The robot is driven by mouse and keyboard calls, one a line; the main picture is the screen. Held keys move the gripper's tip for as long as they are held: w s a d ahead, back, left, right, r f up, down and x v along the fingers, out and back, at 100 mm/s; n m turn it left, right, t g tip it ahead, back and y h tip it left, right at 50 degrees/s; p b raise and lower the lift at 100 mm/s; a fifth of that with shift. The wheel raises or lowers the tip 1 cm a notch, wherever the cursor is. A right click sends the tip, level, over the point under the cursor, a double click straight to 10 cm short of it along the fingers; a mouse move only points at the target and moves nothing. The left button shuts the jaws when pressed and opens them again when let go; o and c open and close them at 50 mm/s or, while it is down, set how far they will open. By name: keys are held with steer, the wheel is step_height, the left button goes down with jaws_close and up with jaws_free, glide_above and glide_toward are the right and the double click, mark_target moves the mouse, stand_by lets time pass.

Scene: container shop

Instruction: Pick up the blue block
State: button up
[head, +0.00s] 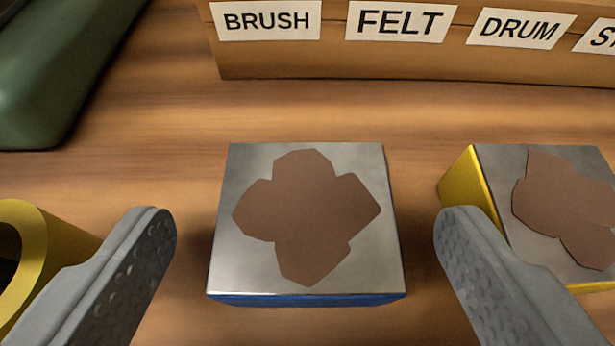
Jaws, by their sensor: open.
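The blue block (306,299) sits on the wooden table in the middle of the head view. Its top is a grey metallic face with a brown flower-like patch, and only a thin strip of its blue front side shows. My gripper (303,225) is open, with one grey finger to the left of the block and one to the right. Both fingers look apart from it, with wood showing between. I cannot tell how far above the table the fingertips are.
A yellow block (466,187) with a similar grey top and brown patch stands close by the right finger. A yellow ring-shaped object (32,243) is beside the left finger. A green object (55,70) is at upper left. A labelled wooden box (400,55) stands behind.

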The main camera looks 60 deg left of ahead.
mark_target(306, 228)
steer(key=x, duration=0.3)
steer(key=shift+w+a, duration=0.1)
steer(key=shift+a, duration=0.05)
jaws_close()
steer(key=shift+r, duration=5)
